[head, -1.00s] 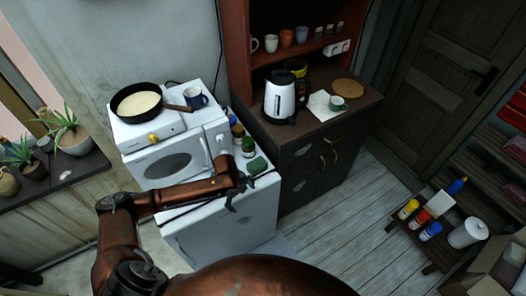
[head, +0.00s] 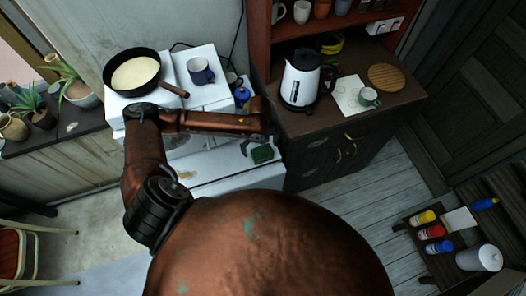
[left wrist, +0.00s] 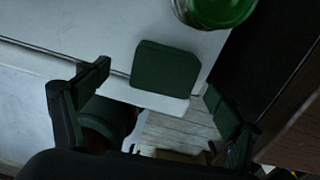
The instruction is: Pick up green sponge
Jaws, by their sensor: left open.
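The green sponge (head: 262,154) lies on the white top of a low appliance (head: 225,178), close to its edge. In the left wrist view the sponge (left wrist: 165,68) is a dark green block with rounded corners. My left gripper (head: 258,144) is open just over the sponge. In the left wrist view the open fingers (left wrist: 158,78) stand on either side of the sponge, with a gap to each. I cannot tell the remaining height exactly. My right gripper is in neither view.
A green-lidded jar (left wrist: 215,8) stands close beside the sponge. A pan (head: 135,75) and a blue mug (head: 200,71) sit on the white oven behind my forearm. A dark cabinet with a kettle (head: 299,82) stands to the right. The floor in front is clear.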

